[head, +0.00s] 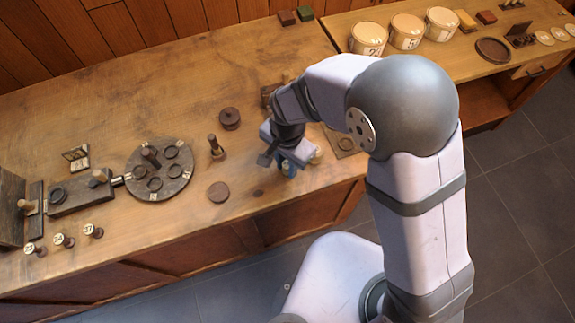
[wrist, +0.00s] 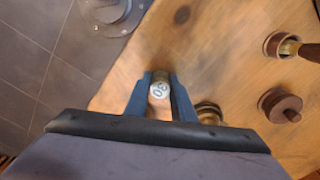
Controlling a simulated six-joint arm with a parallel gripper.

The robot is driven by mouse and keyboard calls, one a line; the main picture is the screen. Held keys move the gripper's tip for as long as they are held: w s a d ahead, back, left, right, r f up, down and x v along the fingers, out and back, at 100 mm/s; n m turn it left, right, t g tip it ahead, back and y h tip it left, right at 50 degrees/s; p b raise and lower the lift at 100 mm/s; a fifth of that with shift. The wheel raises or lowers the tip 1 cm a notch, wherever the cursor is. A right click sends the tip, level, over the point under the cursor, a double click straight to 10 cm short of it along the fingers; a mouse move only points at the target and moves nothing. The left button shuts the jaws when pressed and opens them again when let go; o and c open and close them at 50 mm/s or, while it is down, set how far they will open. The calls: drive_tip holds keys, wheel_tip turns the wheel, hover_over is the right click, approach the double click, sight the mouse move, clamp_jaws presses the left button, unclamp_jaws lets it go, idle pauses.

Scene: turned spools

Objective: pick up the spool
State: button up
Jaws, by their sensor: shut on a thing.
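The spool (wrist: 159,90) is a small turned piece with a pale, numbered round top, seen end-on between my fingers in the wrist view. My gripper (wrist: 159,97) is shut on it, with one blue finger on each side. In the head view my gripper (head: 287,166) is low over the front part of the bench, and the spool is mostly hidden by the fingers there. I cannot tell whether the spool touches the bench. A brown turned piece (wrist: 209,112) stands close beside the right finger in the wrist view.
The wooden bench (head: 120,95) carries a dark round turntable (head: 160,190) with rings, a peg (head: 216,150), a brown disc (head: 218,191) and a knobbed disc (head: 229,118). Several labelled spools (head: 63,240) stand at the front left. Lidded pots (head: 406,31) stand at the back right.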

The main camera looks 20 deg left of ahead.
sight(287, 165)
wheel_tip(287, 165, up, 10)
drive_tip(key=shift+b, duration=1)
drive_tip(key=w+d+r+m+p, duration=0.1)
drive_tip(key=w+d+m+p, duration=0.1)
drive_tip(key=w+d+p, duration=0.3)
drive_tip(key=w+d+m+p, duration=0.3)
drive_tip(key=d+p, duration=0.1)
drive_tip(key=d, duration=0.4)
drive_tip(key=w+a+f+n, duration=0.1)
drive_tip(key=w+f+n, duration=0.1)
drive_tip(key=w+n, duration=0.3)
drive_tip(key=shift+w+a+f+p, duration=0.15)
drive_tip(key=shift+w+a+p, duration=0.15)
drive_tip(key=shift+w, duration=0.25)
drive_tip(key=shift+f, duration=0.15)
